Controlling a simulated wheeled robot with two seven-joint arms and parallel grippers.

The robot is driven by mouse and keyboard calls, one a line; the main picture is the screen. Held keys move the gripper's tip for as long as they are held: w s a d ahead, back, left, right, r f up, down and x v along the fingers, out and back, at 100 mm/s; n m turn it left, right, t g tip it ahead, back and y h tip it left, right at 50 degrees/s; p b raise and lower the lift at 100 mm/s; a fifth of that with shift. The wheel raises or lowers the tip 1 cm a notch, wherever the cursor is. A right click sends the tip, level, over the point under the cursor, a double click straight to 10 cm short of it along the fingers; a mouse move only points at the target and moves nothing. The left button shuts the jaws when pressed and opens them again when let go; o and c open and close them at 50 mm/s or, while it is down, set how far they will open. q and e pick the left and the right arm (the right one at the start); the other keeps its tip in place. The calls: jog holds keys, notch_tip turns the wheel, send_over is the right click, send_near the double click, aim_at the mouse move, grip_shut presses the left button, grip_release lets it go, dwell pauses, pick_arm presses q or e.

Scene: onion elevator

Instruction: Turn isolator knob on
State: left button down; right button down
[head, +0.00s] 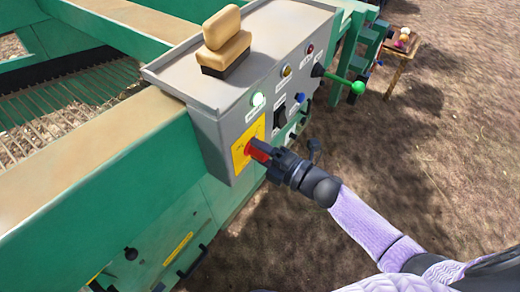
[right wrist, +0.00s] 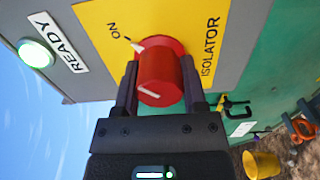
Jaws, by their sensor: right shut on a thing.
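The red isolator knob (head: 257,152) is on a yellow plate (head: 240,153) at the lower left of the grey control box. My right gripper (head: 266,156) is shut on it. In the right wrist view, the fingers hold both sides of the knob (right wrist: 161,78). A white pointer at the knob's base points toward the word ON on the yellow plate (right wrist: 100,22). A white line shows on the knob's front. The READY lamp (head: 257,99) glows green; it also shows lit in the right wrist view (right wrist: 35,53). My left gripper is out of view.
The control box (head: 190,72) carries a black switch, other lamps and a green-tipped lever (head: 356,88). A tan and black brush-like object (head: 226,42) lies on top. A small wooden table (head: 397,58) stands at the back right. Open ground lies to the right.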

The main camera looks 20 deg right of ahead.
jog(key=shift+c, duration=0.7)
grip_release()
jog(key=p+v, duration=0.1)
jog(key=v, duration=0.9)
